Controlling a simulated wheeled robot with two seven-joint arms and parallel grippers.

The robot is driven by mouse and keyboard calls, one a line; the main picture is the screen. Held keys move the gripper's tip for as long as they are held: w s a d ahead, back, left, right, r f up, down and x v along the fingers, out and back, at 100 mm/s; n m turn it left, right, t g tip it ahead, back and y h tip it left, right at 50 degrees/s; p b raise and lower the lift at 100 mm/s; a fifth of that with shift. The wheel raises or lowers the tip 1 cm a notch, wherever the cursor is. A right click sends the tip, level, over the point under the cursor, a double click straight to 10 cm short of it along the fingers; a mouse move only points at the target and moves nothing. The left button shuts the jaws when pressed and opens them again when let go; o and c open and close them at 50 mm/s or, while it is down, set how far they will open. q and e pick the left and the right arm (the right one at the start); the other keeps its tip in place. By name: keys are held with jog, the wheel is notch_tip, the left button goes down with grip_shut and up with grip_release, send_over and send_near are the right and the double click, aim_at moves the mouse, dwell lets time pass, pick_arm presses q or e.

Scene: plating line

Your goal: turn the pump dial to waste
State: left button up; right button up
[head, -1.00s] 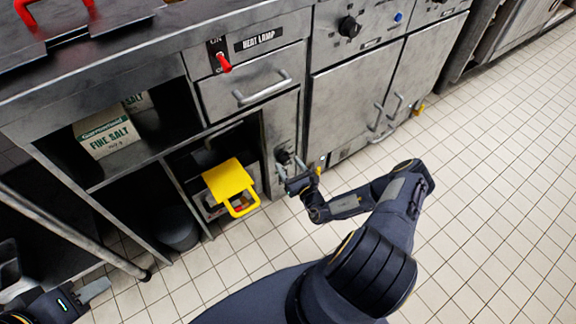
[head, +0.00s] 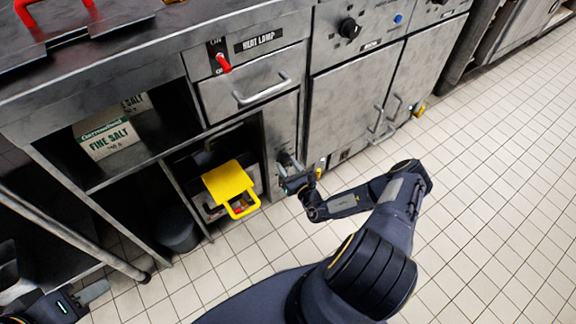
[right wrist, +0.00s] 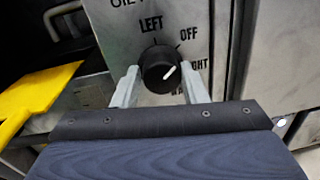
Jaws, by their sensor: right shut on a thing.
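The pump dial (right wrist: 160,70) is a round black knob with a white pointer line, on a grey panel under partly cut-off lettering. LEFT, OFF and a partly covered RIGHT label show around it, and a lower label is mostly hidden. The pointer slants up and right, roughly between OFF and RIGHT. My right gripper (right wrist: 160,88) is shut on the dial, one finger at each side. It also shows low at the cabinet front in the head view (head: 286,168). My left gripper (head: 93,292) is at the lower left, away from the dial; its finger gap is unclear.
A yellow piece with a handle (head: 229,180) sticks out of the low shelf left of the dial. A salt box (head: 105,135) stands on the shelf above. A red heat lamp switch (head: 223,63) and a drawer handle (head: 262,88) are higher up. The tiled floor (head: 480,200) is clear.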

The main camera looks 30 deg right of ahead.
jog(key=shift+d+r+m, duration=0.1)
jog(key=shift+d+m, duration=0.05)
jog(key=shift+m, duration=0.15)
jog(key=m, duration=0.4)
jog(key=shift+d+p, duration=0.15)
jog(key=shift+p, duration=0.15)
jog(key=m, duration=0.4)
jog(key=shift+w+d+m+g, duration=0.1)
jog(key=shift+m+g, duration=0.2)
jog(key=m+y+b, duration=0.1)
jog(key=m, duration=0.4)
jog(key=m+b, duration=0.1)
jog(key=m, duration=0.3)
jog(key=shift+m, duration=0.3)
jog(key=o, duration=0.9)
jog(key=shift+o, duration=0.2)
